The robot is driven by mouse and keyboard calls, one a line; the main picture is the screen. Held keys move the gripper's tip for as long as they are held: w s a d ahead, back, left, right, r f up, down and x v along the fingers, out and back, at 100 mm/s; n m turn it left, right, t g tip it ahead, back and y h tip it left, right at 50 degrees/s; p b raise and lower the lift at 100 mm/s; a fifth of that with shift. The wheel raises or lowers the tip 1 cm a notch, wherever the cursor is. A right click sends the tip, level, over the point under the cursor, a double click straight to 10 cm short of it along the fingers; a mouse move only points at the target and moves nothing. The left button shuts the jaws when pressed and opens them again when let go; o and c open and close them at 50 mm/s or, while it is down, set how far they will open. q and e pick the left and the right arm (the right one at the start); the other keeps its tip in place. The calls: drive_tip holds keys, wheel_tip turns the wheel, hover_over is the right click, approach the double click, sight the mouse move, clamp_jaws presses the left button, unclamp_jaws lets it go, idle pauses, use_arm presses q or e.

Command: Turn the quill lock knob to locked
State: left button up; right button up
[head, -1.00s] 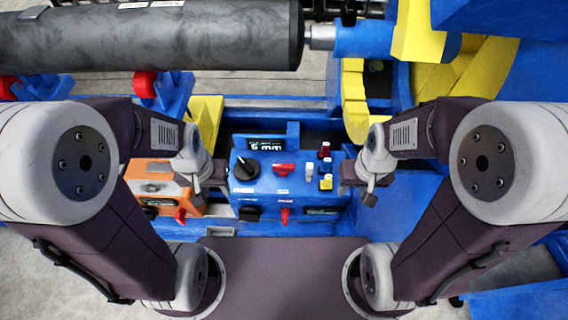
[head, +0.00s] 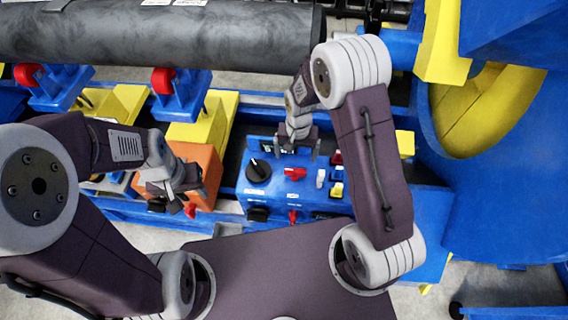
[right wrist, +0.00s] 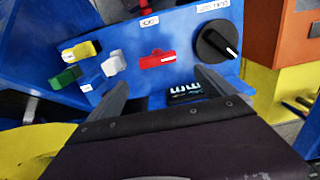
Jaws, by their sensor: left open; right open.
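The blue control panel (head: 275,196) carries a black round knob (head: 258,171) with a white pointer line and a red bar-shaped knob (head: 295,173) lying roughly left to right. The labels are too small to read, so I cannot tell which is the quill lock knob. In the right wrist view the red knob (right wrist: 157,59) is just beyond the fingertips, and the black knob (right wrist: 217,40) is to its right. My right gripper (head: 297,150) is open and empty over the panel's back edge, near the red knob. My left gripper (head: 182,208) is open and empty by the orange box.
An orange box (head: 205,165) stands left of the panel. White (head: 320,178) and yellow (head: 337,189) switches are right of the red knob. A display (right wrist: 186,90) lies between my right fingers. A large grey cylinder (head: 150,35) spans the back, and a blue-yellow structure (head: 480,110) stands right.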

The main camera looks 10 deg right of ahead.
sight(295, 170)
drive_tip(key=shift+s+f, duration=0.25)
drive_tip(key=shift+s, duration=0.2)
wheel_tip(295, 170, down, 9)
drive_tip(key=shift+r, duration=0.1)
drive_tip(key=c, duration=1.4)
